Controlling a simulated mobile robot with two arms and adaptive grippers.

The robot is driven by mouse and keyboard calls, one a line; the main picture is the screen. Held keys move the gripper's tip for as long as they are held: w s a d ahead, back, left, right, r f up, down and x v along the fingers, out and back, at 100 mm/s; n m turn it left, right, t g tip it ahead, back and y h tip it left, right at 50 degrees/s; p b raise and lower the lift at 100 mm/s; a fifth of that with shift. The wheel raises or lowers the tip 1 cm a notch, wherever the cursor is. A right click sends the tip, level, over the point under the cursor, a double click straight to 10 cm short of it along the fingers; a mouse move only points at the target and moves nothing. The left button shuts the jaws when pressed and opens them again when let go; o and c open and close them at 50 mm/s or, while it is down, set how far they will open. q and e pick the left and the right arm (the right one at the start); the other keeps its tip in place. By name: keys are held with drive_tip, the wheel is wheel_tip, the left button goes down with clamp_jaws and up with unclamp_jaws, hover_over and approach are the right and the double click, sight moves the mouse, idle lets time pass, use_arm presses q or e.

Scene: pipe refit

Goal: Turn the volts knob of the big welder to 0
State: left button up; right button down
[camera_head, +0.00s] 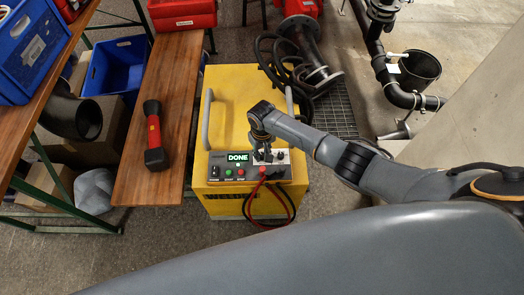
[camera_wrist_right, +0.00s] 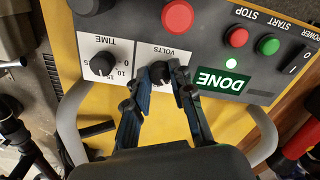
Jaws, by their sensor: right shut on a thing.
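The big yellow welder (camera_head: 230,100) stands on the floor in the middle of the head view. Its grey control panel (camera_head: 205,172) faces me, and its green display (camera_head: 238,157) reads DONE. My right gripper (camera_head: 264,152) reaches down over the panel's right part. In the right wrist view, its two dark fingers (camera_wrist_right: 161,76) are shut on the black volts knob (camera_wrist_right: 158,71), one on each side. The fingers partly cover the volts dial, so I cannot read the knob's setting. My left gripper is not in view.
The time knob (camera_wrist_right: 103,64) is close beside the volts knob. Start (camera_wrist_right: 268,45) and stop (camera_wrist_right: 237,37) buttons sit on the panel. Red and black cables (camera_head: 268,222) hang at the front. A wooden bench (camera_head: 172,100) with a red-and-black tool stands left.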

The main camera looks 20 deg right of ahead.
sight(262, 155)
drive_tip(key=n, duration=0.4)
drive_tip(key=shift+n+p, duration=0.3)
drive_tip(key=shift+n, duration=2.6)
drive_tip(key=c, duration=1.1)
unclamp_jaws()
drive_tip(key=shift+c, duration=0.2)
wheel_tip(262, 155, up, 12)
